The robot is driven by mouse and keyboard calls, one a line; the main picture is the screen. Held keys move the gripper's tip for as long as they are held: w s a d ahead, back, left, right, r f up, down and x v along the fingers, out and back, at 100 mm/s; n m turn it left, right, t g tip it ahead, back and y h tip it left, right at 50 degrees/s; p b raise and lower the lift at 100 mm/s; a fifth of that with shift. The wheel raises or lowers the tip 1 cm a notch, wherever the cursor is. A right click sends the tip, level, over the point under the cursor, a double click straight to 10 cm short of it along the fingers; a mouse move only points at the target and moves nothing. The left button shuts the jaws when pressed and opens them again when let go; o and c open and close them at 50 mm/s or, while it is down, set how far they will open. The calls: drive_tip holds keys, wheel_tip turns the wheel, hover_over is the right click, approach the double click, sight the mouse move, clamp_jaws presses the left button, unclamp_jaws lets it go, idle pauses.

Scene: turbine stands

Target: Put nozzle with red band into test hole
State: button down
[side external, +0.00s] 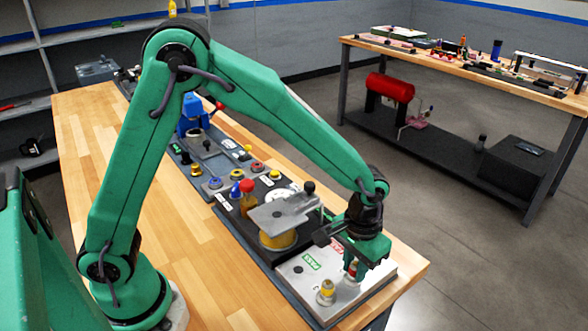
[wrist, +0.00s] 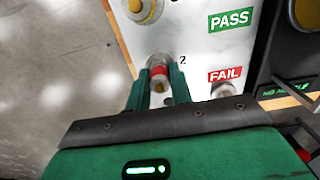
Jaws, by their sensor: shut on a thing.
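The nozzle with the red band (side external: 351,270) is between the fingers of my gripper (side external: 354,262), over the white plate (side external: 345,298) marked PASS and FAIL. In the wrist view its red band (wrist: 159,71) shows between the two green fingertips (wrist: 159,88), which are shut on it. Behind it is a grey round seat or body part beside the number 2. I cannot tell whether the nozzle sits in the plate or is just above it. I cannot make out for certain which opening is the test hole.
A nozzle with a yellow band (side external: 326,292) stands on the white plate in front. A grey clamp fixture (side external: 284,212) on a yellow cylinder is left of my gripper. A red-topped bottle (side external: 247,196) and several banded parts are farther back. Bare wood lies along the left.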

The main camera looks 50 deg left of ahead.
sight(355, 264)
drive_tip(key=shift+r, duration=0.85)
idle(0.4)
drive_tip(key=shift+r, duration=2)
drive_tip(key=s+a+r+n, duration=0.2)
drive_tip(key=a+r, duration=0.3)
drive_tip(key=a, duration=0.4)
drive_tip(key=s+a+r+n, duration=0.2)
drive_tip(key=a+r, duration=0.3)
drive_tip(key=a, duration=0.5)
drive_tip(key=shift+s+a+r+n, duration=0.15)
drive_tip(key=shift+s+r+n, duration=0.2)
drive_tip(key=shift+s, duration=0.4)
drive_tip(key=shift+f, duration=0.1)
drive_tip(key=shift+f, duration=2.3)
